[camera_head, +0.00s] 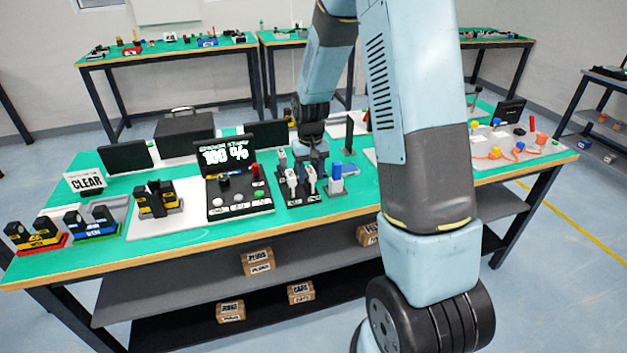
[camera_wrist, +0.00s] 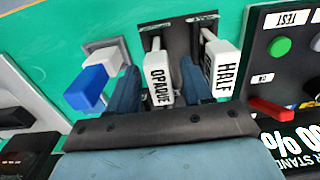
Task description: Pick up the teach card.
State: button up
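No item is labelled "teach card". White tags on dark stands are lettered OPAQUE (camera_wrist: 158,78) and HALF (camera_wrist: 221,68) in the wrist view. They show small in the head view, beside the black console. My gripper (camera_wrist: 163,88) is open, with its two blue-grey fingers on either side of the OPAQUE tag; I cannot tell whether they touch it. In the head view my gripper (camera_head: 313,152) is low over this group of stands, its fingertips hard to make out. A white card lettered CLEAR (camera_head: 85,183) stands at the table's left end.
A blue-topped block (camera_head: 336,180) stands close to the tags; the HALF tag is near my other finger. A black console (camera_head: 238,192) with buttons and a screen is beside them. Dark panels (camera_head: 125,157) stand behind. Green table surface (camera_head: 357,193) is clear to the right.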

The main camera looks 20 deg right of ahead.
grip_shut()
dwell(0.3)
